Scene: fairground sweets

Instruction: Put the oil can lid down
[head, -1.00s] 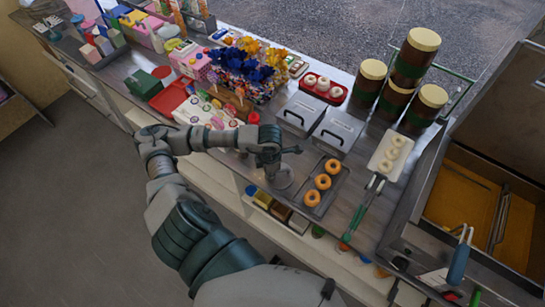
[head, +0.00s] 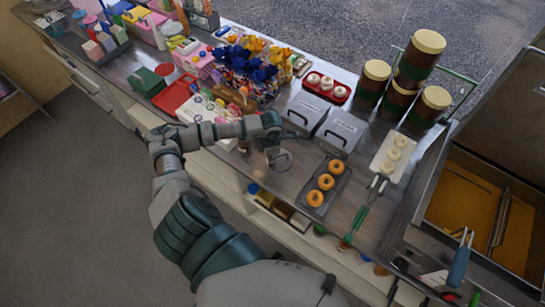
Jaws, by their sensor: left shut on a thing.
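My left gripper (head: 273,143) is over the front part of the counter, left of the tray of orange rings. It is shut on a small grey thing that I take to be the oil can lid (head: 281,160). The lid shows as a pale, round, grey shape just below the fingers, partly hidden by them. I cannot tell whether it touches the counter. No oil can is clearly recognisable here. My right gripper is not in view.
A dark tray of orange rings (head: 310,197) lies right of the gripper. Two grey lidded boxes (head: 340,131) stand behind it. Stacked brown jars (head: 415,70) and a white tray of pale rings (head: 379,164) are farther right. Colourful sweets crowd the left.

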